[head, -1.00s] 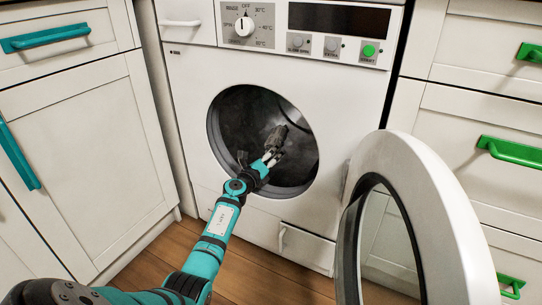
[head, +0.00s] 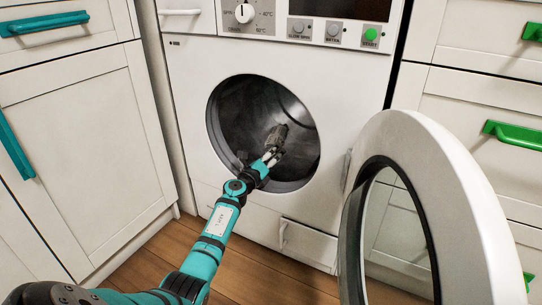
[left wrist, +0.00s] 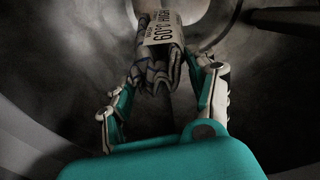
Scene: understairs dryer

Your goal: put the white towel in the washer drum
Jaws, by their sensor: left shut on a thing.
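The washer drum (head: 245,115) is a dark grey metal hollow behind a round opening in the white washer's front. My left gripper (head: 271,157) reaches into the opening, shut on a rolled cloth (head: 278,134) that looks grey in the shade. In the left wrist view the rolled cloth (left wrist: 160,68) sits between the fingers, with dark lines and a printed paper label on it. I cannot tell its true colour for sure; no other towel is in view. It seems held clear of the drum wall. My right gripper is not in view.
The washer's round door (head: 455,195) stands open at the right of the opening. White cupboards with a teal handle (head: 14,146) flank it at left, and drawers with a green handle (head: 512,135) at right. Wooden floor (head: 255,270) lies below.

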